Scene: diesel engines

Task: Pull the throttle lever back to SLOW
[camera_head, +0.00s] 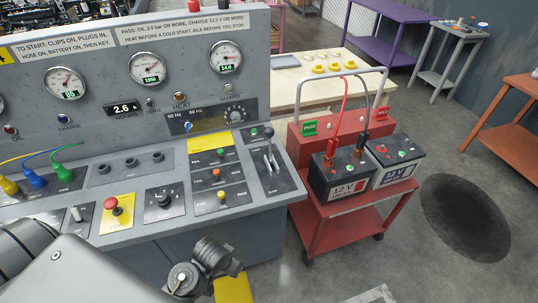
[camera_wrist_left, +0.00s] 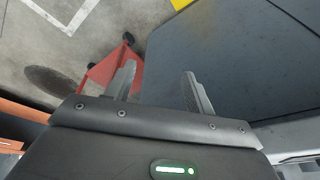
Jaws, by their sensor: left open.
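The throttle lever (camera_head: 269,152) stands at the right end of the sloping console panel in the head view. It is a grey lever with a dark knob on top, rising from a dark plate, and it leans toward the gauges. My left arm crosses the lower left of the head view. My right gripper is not in view.
The grey console (camera_head: 150,180) carries a red stop button (camera_head: 112,205), a rotary knob (camera_head: 163,199) and coloured plugs. A red cart (camera_head: 335,208) with two batteries stands close to its right. Open floor lies in front of the cart.

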